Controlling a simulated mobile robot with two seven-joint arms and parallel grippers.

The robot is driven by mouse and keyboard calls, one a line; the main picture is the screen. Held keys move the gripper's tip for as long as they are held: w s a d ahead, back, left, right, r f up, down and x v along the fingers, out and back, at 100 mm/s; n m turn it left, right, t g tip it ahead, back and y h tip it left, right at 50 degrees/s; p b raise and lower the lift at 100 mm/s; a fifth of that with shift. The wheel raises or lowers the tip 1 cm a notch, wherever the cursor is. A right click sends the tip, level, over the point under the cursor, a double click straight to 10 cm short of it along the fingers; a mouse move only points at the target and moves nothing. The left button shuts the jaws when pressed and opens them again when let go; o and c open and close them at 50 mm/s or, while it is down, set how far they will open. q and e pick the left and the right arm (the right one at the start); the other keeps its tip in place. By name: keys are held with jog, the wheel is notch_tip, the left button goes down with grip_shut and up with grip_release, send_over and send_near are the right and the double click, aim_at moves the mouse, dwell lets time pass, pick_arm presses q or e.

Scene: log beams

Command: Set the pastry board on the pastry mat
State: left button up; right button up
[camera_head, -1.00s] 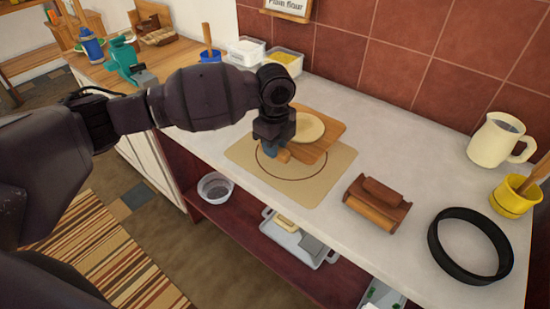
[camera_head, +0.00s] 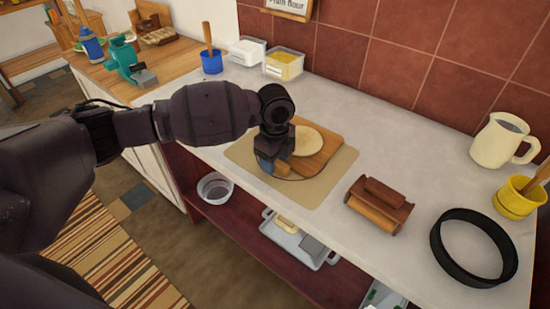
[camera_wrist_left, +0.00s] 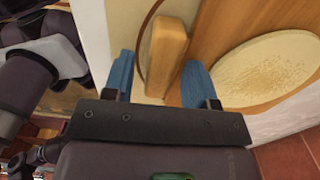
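The pastry board (camera_head: 323,151) is a wooden board with a short handle and a pale round disc of dough (camera_head: 307,140) on it. It lies on the tan pastry mat (camera_head: 318,188), covering much of the mat's drawn circle. My left gripper (camera_head: 272,167) is low over the mat at the board's handle. In the left wrist view, the blue fingers of the left gripper (camera_wrist_left: 158,80) are spread on both sides of the handle (camera_wrist_left: 167,45), with a gap at the left finger. The arm hides the mat's far left part. My right gripper is not in view.
A wooden roller block (camera_head: 378,205), a black ring (camera_head: 473,248), a yellow pot (camera_head: 517,197) and a cream jug (camera_head: 504,140) stand to the right. Clear tubs (camera_head: 284,65) and a blue pot (camera_head: 211,62) stand behind.

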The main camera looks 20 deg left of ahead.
pick_arm(q)
notch_tip(320, 180, up, 12)
jog(key=p, duration=0.2)
dwell(0.4)
jog(key=shift+r, duration=0.1)
dwell(0.4)
